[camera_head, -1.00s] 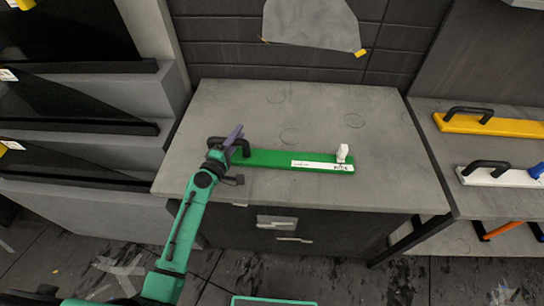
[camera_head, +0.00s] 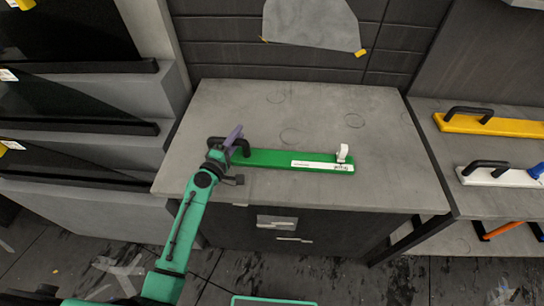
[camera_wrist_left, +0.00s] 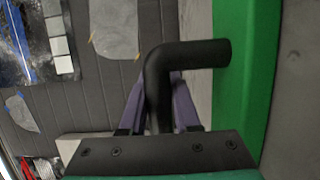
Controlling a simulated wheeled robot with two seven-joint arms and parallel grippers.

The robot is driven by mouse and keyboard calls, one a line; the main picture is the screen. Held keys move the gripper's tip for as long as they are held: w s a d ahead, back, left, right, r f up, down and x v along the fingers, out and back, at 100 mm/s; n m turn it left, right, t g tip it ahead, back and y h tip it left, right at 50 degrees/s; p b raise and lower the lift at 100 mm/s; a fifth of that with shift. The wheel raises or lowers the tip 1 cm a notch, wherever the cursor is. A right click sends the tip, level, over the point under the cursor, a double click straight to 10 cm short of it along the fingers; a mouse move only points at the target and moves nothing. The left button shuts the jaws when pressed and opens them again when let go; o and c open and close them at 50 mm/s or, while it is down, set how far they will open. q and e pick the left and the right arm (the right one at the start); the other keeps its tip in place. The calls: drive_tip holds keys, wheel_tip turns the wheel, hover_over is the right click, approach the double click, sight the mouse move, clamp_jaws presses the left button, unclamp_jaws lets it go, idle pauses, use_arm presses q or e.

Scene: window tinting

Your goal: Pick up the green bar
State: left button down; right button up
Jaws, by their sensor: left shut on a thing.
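The green bar (camera_head: 275,158) lies on the grey tabletop (camera_head: 330,115), with a white label and a small white piece at its right end. It has a black bent handle at its left end. In the left wrist view the green bar (camera_wrist_left: 246,80) runs along the right side, and its black handle (camera_wrist_left: 190,55) passes between the purple fingers. My left gripper (camera_head: 234,142) is at the bar's left end, shut on the handle; it also shows in the left wrist view (camera_wrist_left: 160,108). My right gripper is not in view.
A yellow bar (camera_head: 490,125) and a white bar (camera_head: 500,177) with black handles lie on the shelf at the right. Dark panels (camera_head: 60,95) stand in racks at the left. The tabletop behind the green bar is clear.

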use_arm(q)
drive_tip(key=shift+w+r, duration=0.1)
idle(0.3)
drive_tip(key=shift+r+p, duration=0.5)
wheel_tip(320, 180, up, 19)
drive_tip(key=p, duration=1.2)
